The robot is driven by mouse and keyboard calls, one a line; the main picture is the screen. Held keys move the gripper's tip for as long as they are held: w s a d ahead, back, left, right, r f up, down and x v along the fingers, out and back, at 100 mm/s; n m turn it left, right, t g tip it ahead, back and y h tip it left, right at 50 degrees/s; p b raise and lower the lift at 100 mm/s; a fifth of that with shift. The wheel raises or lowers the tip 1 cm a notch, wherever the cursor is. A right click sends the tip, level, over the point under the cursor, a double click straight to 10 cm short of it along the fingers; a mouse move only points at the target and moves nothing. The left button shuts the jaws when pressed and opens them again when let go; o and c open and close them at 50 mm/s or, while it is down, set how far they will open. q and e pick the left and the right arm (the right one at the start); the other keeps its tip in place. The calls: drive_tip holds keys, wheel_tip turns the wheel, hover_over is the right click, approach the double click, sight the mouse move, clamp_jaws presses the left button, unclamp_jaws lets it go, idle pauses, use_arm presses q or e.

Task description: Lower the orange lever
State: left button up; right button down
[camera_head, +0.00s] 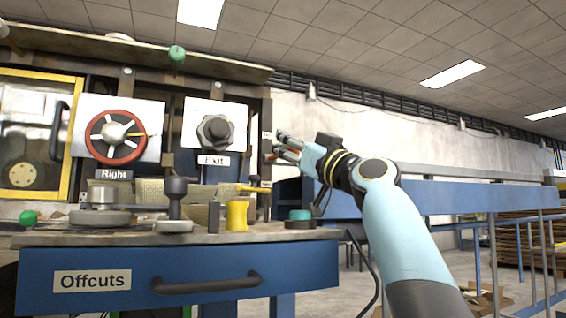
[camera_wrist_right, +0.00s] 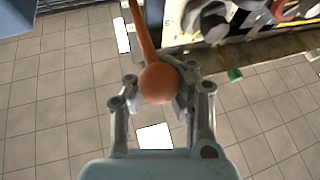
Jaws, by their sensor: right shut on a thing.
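The orange lever shows in the right wrist view as an orange rod ending in a round orange knob (camera_wrist_right: 160,83). The knob sits between the two fingers of my right gripper (camera_wrist_right: 156,92), which is shut on it. In the head view my right gripper (camera_head: 283,148) is at the right edge of the machine, at about the height of the Exit knob. Only a small bit of orange shows by the fingers there; the rest of the lever is hidden. My left gripper is not in view.
The machine has a red wheel (camera_head: 114,138) above a "Right" label and a dark Exit knob (camera_head: 215,132). Below is a blue Offcuts drawer (camera_head: 206,281) under a worktop holding several parts, including a yellow spool (camera_head: 236,216). Blue railing (camera_head: 470,200) stands at right.

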drive_tip(key=shift+s+d+r, duration=0.1)
drive_tip(key=shift+s+d, duration=0.2)
drive_tip(key=shift+s, duration=0.05)
drive_tip(key=shift+s+d+b, duration=0.25)
drive_tip(key=shift+d+b, duration=0.05)
drive_tip(key=shift+d, duration=0.05)
drive_tip(key=c, duration=2)
unclamp_jaws()
drive_tip(key=shift+w, duration=0.1)
drive_tip(key=shift+o, duration=1.2)
drive_tip(key=shift+w+a, duration=0.1)
drive_tip(key=shift+w, duration=0.05)
drive_tip(key=o, duration=0.8)
drive_tip(key=shift+a, duration=0.2)
drive_tip(key=shift+s+d+f, duration=0.2)
drive_tip(key=shift+f, duration=0.15)
drive_tip(key=s+d, duration=0.2)
drive_tip(key=s, duration=0.1)
drive_tip(key=s+d, duration=0.2)
drive_tip(key=s, duration=0.1)
drive_tip(key=s+d, duration=0.3)
drive_tip(key=s, duration=0.1)
drive_tip(key=shift+s+f, duration=0.1)
